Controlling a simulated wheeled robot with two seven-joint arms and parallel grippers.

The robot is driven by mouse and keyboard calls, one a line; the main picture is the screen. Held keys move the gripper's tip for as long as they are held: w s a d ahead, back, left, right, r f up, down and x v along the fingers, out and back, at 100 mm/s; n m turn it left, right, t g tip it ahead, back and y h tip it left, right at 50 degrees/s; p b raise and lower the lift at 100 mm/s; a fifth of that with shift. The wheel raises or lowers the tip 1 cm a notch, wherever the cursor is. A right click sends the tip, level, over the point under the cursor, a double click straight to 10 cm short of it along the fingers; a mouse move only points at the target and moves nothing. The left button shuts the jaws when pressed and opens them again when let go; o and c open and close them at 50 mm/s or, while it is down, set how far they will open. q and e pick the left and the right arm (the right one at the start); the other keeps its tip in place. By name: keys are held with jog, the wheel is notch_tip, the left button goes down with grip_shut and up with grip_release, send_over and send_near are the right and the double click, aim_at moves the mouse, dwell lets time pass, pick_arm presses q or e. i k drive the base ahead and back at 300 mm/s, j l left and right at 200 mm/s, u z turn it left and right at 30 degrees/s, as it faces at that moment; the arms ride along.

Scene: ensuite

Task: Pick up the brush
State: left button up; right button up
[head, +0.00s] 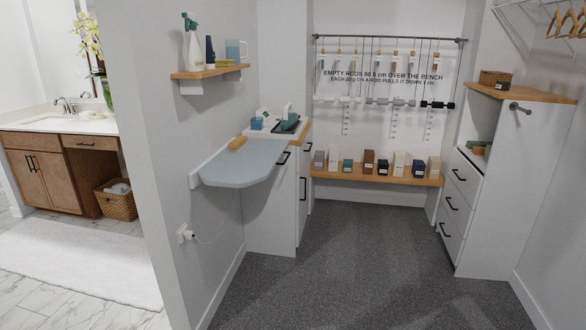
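No brush can be made out for certain at this distance. A small tan wooden piece (238,143), possibly a brush, lies on the pale blue fold-out board (245,163) near the wall. A small green and brown item (478,150) sits on top of the white drawer unit at the right; it is too small to identify. Neither of my grippers is in view.
A dark tray (290,127) with small items stands on the counter behind the board. A wall shelf (209,72) holds a spray bottle (192,48). Several small boxes line the wooden bench (376,178) below hanging rods. The grey carpet (355,265) is clear.

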aim_at(236, 145)
jog(key=i+u, duration=0.1)
jog(key=i, duration=0.5)
jog(key=i+l+u, duration=0.15)
jog(key=i, duration=0.5)
jog(key=i+l+u, duration=0.1)
jog(key=i, duration=0.5)
